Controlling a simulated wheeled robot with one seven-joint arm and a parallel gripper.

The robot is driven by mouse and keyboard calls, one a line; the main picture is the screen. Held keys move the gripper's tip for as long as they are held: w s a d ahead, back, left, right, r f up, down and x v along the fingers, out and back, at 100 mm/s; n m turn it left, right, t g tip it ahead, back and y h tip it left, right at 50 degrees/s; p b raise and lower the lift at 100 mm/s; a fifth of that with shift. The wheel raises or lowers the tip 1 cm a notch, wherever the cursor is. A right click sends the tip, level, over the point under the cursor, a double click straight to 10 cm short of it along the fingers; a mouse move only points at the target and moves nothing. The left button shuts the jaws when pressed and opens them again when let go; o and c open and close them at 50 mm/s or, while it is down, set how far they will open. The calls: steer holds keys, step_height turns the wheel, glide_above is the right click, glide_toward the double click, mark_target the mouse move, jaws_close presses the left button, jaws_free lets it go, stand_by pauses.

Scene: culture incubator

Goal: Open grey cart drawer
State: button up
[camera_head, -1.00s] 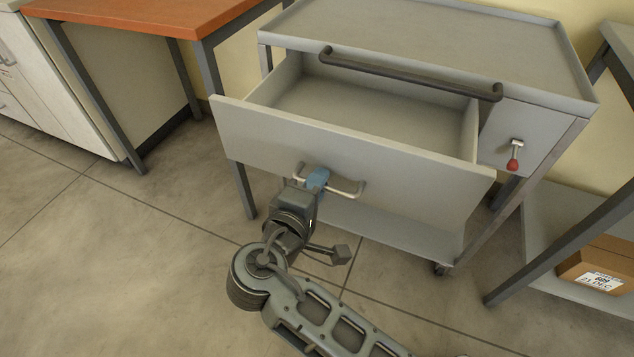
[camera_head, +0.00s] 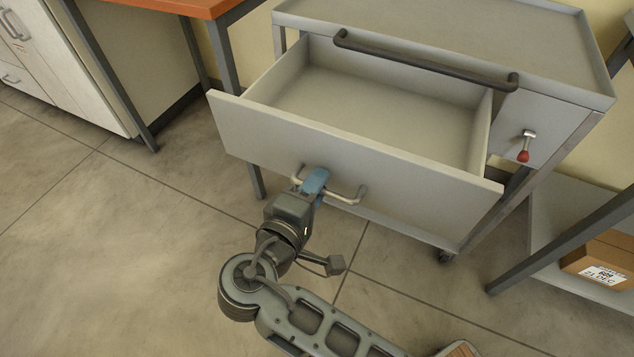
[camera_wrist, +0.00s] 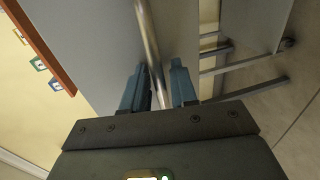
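The grey cart (camera_head: 440,30) stands at the upper right in the head view. Its wide drawer (camera_head: 340,150) is pulled well out, and the inside shows empty. A metal bar handle (camera_head: 345,197) runs across the drawer front. My gripper (camera_head: 315,181) is at the left part of this handle, with its blue fingers around the bar. In the wrist view the handle bar (camera_wrist: 150,45) passes between the two blue fingers (camera_wrist: 160,90). A gap shows beside the bar there, and I cannot tell whether both fingers press on it.
A dark push bar (camera_head: 425,65) crosses above the drawer. A small red-tipped lever (camera_head: 525,147) sits on the cart's right panel. An orange-topped table (camera_head: 190,6) stands left, and a cardboard box (camera_head: 600,258) lies on a shelf at right. The floor in front is clear.

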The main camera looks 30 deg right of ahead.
steer(key=shift+o, duration=0.2)
steer(key=v, duration=0.7)
steer(key=shift+s+a+p, duration=0.25)
steer(key=shift+a+p, duration=0.1)
steer(key=shift+p, duration=0.05)
